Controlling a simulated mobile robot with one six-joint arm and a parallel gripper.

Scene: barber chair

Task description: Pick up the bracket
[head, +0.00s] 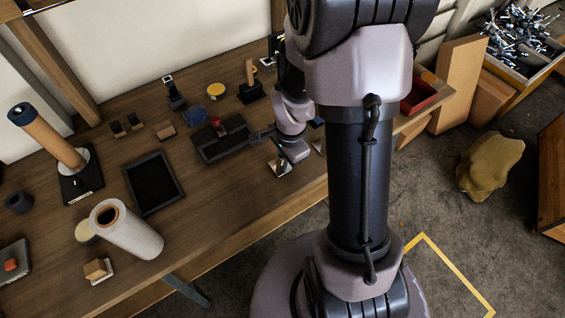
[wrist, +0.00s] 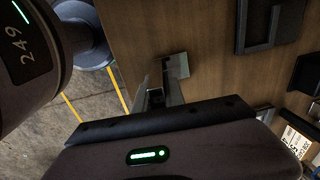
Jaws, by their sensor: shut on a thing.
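The bracket (wrist: 177,66) is a small grey metal piece with a flat plate, seen beyond my fingers in the wrist view. In the head view the bracket (head: 284,169) shows as a pale plate close to the front edge of the wooden table. My gripper (head: 283,155) is low over that edge, and in the wrist view my gripper (wrist: 160,90) is shut on the bracket. The fingers and the housing hide part of it. I cannot tell whether the bracket touches the table.
A black tray (head: 222,145) lies just left of my gripper. A black framed panel (head: 153,183), a white roll (head: 128,230) and several small items stand further left on the table. A red bin (head: 418,97) is at the right end. Bare wood lies left of the gripper along the front.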

